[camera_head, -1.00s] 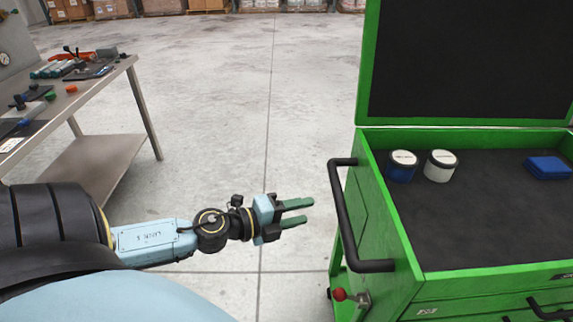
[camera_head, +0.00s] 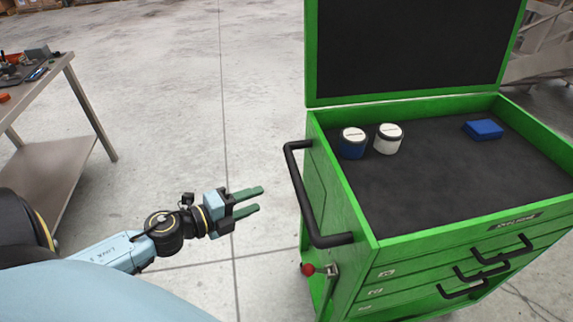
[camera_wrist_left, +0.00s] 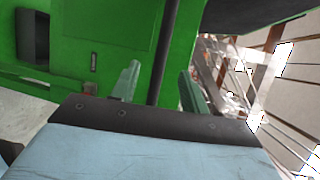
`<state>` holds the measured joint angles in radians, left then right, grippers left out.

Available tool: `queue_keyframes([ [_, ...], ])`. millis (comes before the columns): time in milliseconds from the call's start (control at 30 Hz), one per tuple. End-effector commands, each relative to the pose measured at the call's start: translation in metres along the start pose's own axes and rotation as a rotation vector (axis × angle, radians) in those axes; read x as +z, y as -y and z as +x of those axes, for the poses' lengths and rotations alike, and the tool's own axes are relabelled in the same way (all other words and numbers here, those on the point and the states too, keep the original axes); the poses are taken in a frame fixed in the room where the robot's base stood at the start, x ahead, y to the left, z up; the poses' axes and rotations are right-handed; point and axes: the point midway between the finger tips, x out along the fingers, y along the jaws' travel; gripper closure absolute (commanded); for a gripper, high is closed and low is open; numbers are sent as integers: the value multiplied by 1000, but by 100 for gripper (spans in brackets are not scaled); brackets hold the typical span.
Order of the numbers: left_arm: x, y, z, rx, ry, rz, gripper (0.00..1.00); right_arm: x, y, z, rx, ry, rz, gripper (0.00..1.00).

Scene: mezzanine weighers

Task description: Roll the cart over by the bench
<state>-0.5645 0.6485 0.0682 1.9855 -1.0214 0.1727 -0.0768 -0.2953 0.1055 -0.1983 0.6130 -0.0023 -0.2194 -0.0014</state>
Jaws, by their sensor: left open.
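The green cart (camera_head: 410,238) stands right of centre in the head view, with its lid raised and a black handle (camera_head: 303,205) on its left side. A red-knobbed lever (camera_head: 309,269) sits low on the cart near that handle. My left gripper (camera_head: 262,199) is open and empty, just left of the handle and apart from it. In the left wrist view the handle bar (camera_wrist_left: 164,55) shows beyond and between the two fingers (camera_wrist_left: 158,85). The bench (camera_head: 58,150) is at the left edge, partly cut off. My right gripper is not in view.
The cart's tray holds a blue-and-white tin (camera_head: 352,145), a white tin (camera_head: 388,139) and a blue box (camera_head: 484,129). Small tools (camera_head: 22,66) lie on the bench. Clear concrete floor (camera_head: 180,95) lies between bench and cart. A stair-like structure (camera_head: 540,55) stands at the upper right.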

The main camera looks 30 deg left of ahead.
Motion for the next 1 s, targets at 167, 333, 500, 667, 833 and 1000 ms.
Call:
queue_keyframes([
  [167, -6, 11, 8, -6, -3, -8, 55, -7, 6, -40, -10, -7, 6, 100],
  [333, -11, 8, 15, -11, -11, -5, 55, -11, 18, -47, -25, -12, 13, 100],
  [500, -11, 7, 31, -13, -12, -5, 55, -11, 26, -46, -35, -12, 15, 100],
  [667, -11, 8, 59, -14, -11, -4, 55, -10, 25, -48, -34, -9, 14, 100],
  [833, -12, 8, 90, -13, -11, -4, 55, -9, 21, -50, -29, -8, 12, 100],
  [1000, -12, 8, 119, -12, -11, -5, 55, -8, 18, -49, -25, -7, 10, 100],
])
